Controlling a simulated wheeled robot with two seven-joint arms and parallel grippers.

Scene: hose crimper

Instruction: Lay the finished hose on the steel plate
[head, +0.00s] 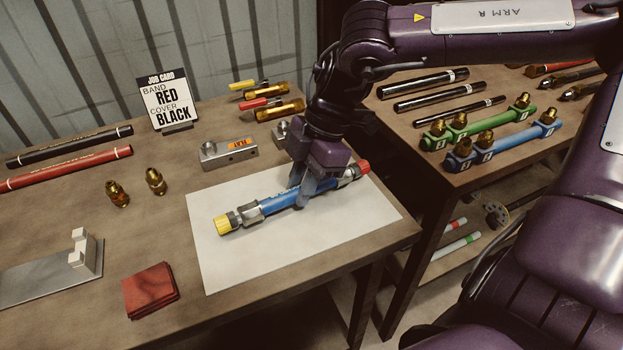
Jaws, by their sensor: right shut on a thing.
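The finished hose (280,201) is blue, with metal fittings, a yellow cap at its left end and a red cap at its right end. My left gripper is not in view.
A metal block (228,153) stands behind the plate. A red cloth (150,290) and a grey fixture (50,276) are at front left. Brass fittings (118,194), two hoses (70,168) and a job card (168,101) are further back. A second table (470,178) holds more hoses.

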